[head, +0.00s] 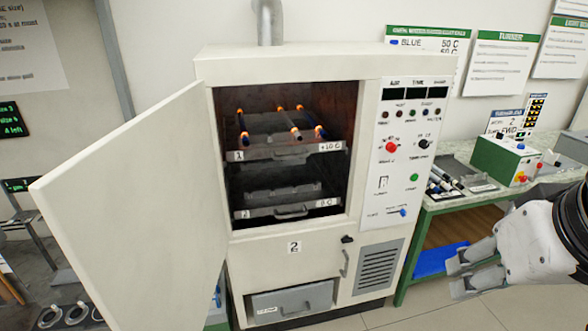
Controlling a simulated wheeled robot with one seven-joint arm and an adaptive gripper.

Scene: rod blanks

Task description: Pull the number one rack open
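The number one rack (262,152) is the upper rack inside the open cream oven cabinet (222,68) in the head view. Its front carries a "1" label, a +10 C tag (331,146) and a grey bar handle (293,157). Several dark rods with orange parts rest on it. The rack sits within the cabinet opening. My gripper (455,277) is at the lower right, well apart from the rack and in front of the bench. Its two fingers look apart, with nothing seen between them.
The cabinet door (140,200) stands wide open to the left. A lower rack (285,212) labelled 2 is below. A control panel (402,150) is right of the opening. A bench (455,205) with rods and a green-white box (503,158) stands at right.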

